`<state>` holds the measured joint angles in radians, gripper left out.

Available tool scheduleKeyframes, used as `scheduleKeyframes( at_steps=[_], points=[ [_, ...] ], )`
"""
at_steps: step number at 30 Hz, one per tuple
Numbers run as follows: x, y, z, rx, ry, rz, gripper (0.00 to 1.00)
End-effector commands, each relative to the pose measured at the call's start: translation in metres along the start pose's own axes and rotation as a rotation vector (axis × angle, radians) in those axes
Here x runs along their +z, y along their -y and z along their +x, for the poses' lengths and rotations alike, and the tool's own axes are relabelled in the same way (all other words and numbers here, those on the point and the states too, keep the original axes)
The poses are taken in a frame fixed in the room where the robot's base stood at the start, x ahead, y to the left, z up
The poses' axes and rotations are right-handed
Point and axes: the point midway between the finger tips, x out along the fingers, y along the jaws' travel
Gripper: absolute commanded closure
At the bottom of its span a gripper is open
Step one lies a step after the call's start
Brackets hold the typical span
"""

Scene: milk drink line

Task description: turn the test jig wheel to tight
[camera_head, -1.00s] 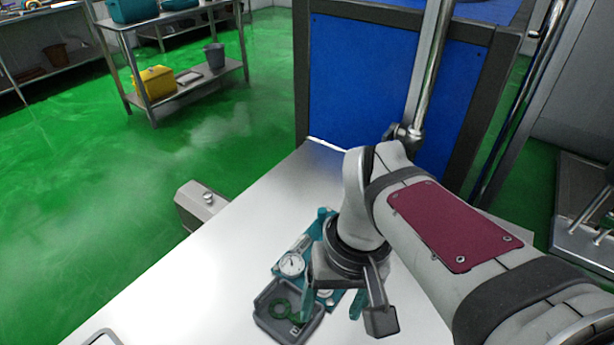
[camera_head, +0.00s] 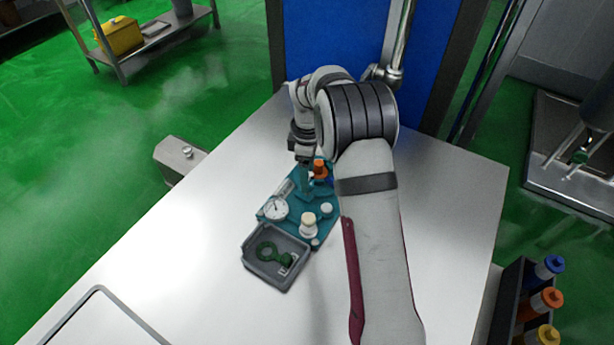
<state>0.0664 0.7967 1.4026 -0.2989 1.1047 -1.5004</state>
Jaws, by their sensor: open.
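The test jig is a teal plate (camera_head: 268,212) on the bright metal table. It carries a round white dial gauge (camera_head: 276,209), a white capped post (camera_head: 309,225) and a smaller pale knob (camera_head: 326,210). An orange part (camera_head: 320,168) shows at its far end, close beside my gripper. I cannot tell for sure which part is the wheel, or its setting. My gripper (camera_head: 307,178) points down over the far end of the jig. It is open; its fingertips are small and partly merge with the teal jig, so contact cannot be told.
A rack (camera_head: 511,300) with blue, orange and yellow-topped bottles stands at lower right. The table's left side is mostly bare. A blue panel (camera_head: 330,40) rises behind.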

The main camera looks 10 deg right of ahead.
Motion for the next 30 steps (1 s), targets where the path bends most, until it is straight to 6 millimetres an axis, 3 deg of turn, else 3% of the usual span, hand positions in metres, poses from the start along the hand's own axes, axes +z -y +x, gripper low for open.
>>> scheduleKeyframes(
  at_steps=[6, 15, 26, 27, 30],
  points=[
    [0.0, 0.0, 0.022, 0.0, 0.0, -0.001, 0.29],
    [0.0, 0.0, 0.024, 0.001, 0.0, 0.0, 0.31],
    [0.0, 0.0, 0.024, 0.001, 0.0, 0.0, 0.96],
    [0.0, 0.0, 0.024, 0.001, 0.0, 0.0, 1.0],
    [0.0, 0.0, 0.024, 0.001, 0.0, 0.0, 1.0]
  ],
)
